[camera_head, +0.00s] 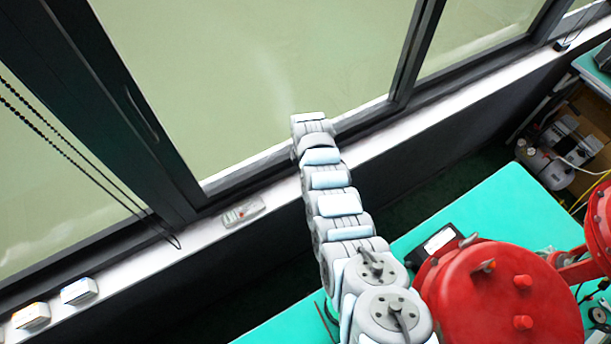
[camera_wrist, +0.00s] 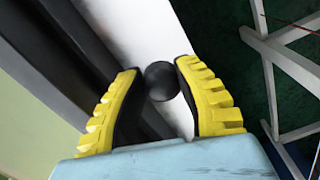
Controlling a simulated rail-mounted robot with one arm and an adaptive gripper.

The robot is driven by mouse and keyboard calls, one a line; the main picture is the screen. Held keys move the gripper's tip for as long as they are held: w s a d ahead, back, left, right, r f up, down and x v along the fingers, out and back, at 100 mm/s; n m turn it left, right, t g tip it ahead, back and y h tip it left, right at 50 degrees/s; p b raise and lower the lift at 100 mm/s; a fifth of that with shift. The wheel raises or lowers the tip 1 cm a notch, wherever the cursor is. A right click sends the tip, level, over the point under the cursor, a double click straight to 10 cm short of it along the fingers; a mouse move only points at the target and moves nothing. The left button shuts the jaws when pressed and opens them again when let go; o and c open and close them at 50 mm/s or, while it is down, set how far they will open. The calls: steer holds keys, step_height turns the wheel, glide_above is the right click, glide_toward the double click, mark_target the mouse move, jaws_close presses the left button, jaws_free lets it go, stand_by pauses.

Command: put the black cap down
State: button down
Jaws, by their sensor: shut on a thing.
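The black cap (camera_wrist: 162,80) is a dark round piece between the yellow fingers of my gripper (camera_wrist: 158,70) in the wrist view. The fingers are shut on it. Behind it in that view is the white window sill (camera_wrist: 125,22); I cannot tell whether the cap touches the sill. In the head view my arm reaches away to the window sill (camera_head: 385,150). My gripper and the cap are hidden there behind the arm's far end.
Dark window frames (camera_head: 402,55) border the sill. A small light grey device (camera_head: 243,212) and two small boxes (camera_head: 79,290) (camera_head: 30,316) lie on the sill at left. A turquoise table (camera_head: 490,215) carries a big red housing (camera_head: 500,300). A white trestle (camera_wrist: 285,60) stands below right.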

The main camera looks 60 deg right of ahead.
steer(key=shift+w+d+f, duration=0.1)
steer(key=shift+f, duration=0.2)
steer(key=shift+w+d+f, duration=0.15)
steer(key=shift+f, duration=0.05)
steer(key=shift+f+b, duration=1.25)
steer(key=shift+f, duration=0.3)
steer(key=shift+f, duration=0.15)
steer(key=c, duration=1.1)
jaws_free()
